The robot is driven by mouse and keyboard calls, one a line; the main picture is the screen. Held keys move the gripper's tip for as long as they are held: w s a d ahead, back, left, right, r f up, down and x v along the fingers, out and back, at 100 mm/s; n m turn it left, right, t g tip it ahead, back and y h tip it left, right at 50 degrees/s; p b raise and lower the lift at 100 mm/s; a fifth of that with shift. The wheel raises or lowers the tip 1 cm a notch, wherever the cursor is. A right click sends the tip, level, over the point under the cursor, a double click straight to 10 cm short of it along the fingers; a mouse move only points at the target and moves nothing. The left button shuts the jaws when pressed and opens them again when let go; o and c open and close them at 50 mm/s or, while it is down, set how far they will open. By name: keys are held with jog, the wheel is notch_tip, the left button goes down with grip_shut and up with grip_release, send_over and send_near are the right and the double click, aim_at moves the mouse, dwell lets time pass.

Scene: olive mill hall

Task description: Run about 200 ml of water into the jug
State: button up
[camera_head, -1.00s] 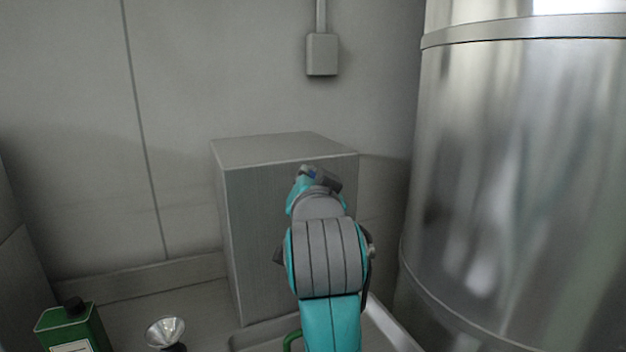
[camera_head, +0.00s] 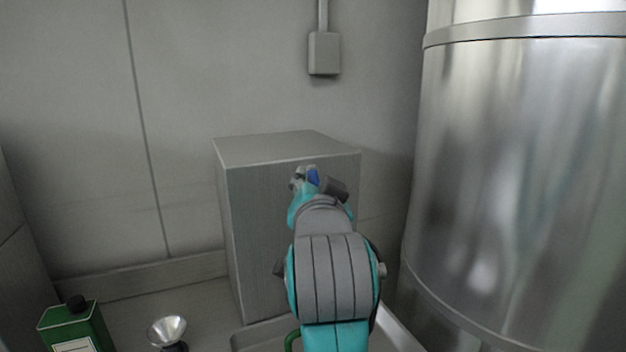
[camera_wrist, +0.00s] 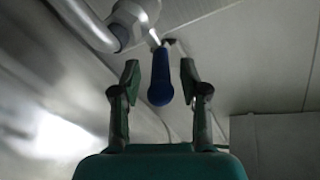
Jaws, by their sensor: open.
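In the wrist view, my gripper (camera_wrist: 160,72) is open, with one finger on each side of a blue lever (camera_wrist: 161,80). I see gaps on both sides of the lever, and neither finger visibly touches it. The lever joins a shiny metal tap (camera_wrist: 130,22) above. In the head view, the blue lever (camera_head: 313,177) shows just past my wrist, in front of the grey box. A curved green piece (camera_head: 291,340) shows beside my arm at the bottom edge; it may be the jug's handle. The rest of it is hidden, and no water is visible.
A grey box (camera_head: 250,225) stands behind my arm. A large steel tank (camera_head: 510,180) fills the right side. A green canister (camera_head: 75,328) and a metal funnel (camera_head: 167,331) stand at lower left. A tray rim (camera_head: 398,332) shows beside my arm.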

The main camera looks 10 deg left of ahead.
jog(key=v, duration=0.8)
jog(key=shift+s, duration=0.35)
jog(key=shift+d, duration=0.1)
